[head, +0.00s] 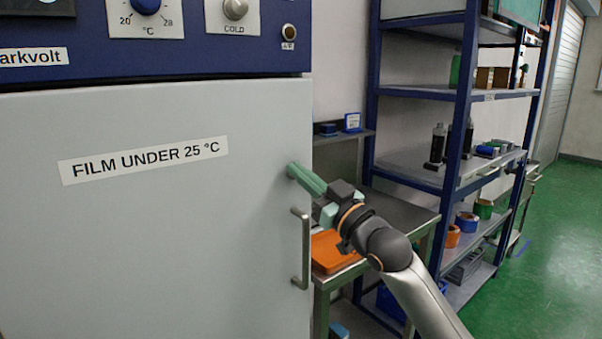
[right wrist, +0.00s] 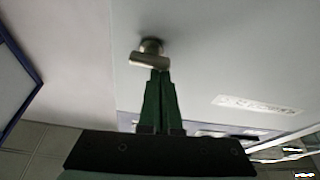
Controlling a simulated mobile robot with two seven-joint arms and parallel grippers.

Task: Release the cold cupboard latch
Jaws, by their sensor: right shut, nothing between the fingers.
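The cold cupboard's pale grey door (head: 150,240) fills the left of the head view and looks closed. It bears a label reading "FILM UNDER 25 °C" (head: 144,160) and a vertical bar handle (head: 305,250) at its right edge. My right gripper (head: 296,172) is shut and empty, its green fingers pointing at the door just above the handle. In the right wrist view the latch (right wrist: 149,60), a short metal lever on a round post, lies crosswise at the fingertips (right wrist: 160,73). Whether they touch, I cannot tell. In the head view the fingers largely hide the latch. My left gripper is out of view.
A blue control panel (head: 170,55) with a temperature dial (head: 145,5) and a COLD knob (head: 235,8) is above the door. Right of the cupboard are a metal table (head: 400,212) with an orange tray (head: 332,252) and a blue shelf rack (head: 459,120). Green floor (head: 565,220) is clear at far right.

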